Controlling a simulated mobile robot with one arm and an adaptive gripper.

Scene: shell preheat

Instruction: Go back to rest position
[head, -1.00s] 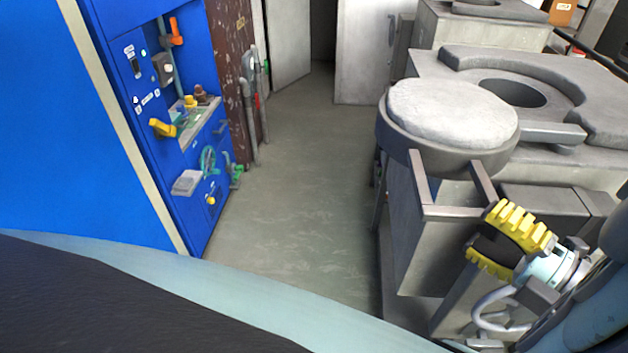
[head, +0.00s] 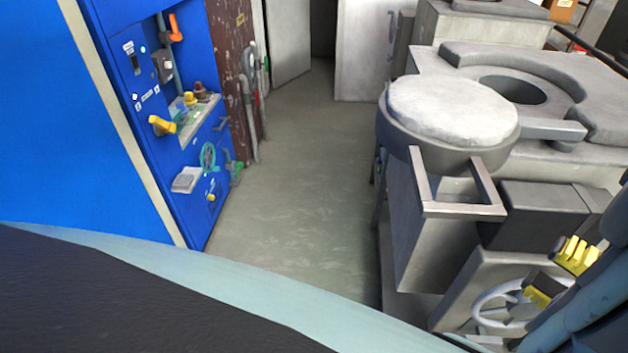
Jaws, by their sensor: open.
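My gripper (head: 556,273), with yellow ribbed finger pads, is at the lower right of the head view, close to my arm. Its two pads stand apart with nothing seen between them. It is in front of a grey handwheel (head: 494,308), which it partly hides. The round grey lid (head: 452,108) rests on the furnace structure, and its square handle frame (head: 456,208) is to the upper left of my gripper, apart from it.
A blue control cabinet (head: 118,100) with valves and levers stands on the left. Grey furnace blocks (head: 520,75) fill the right. The floor (head: 300,190) between them is clear, leading back to a pale door (head: 362,55).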

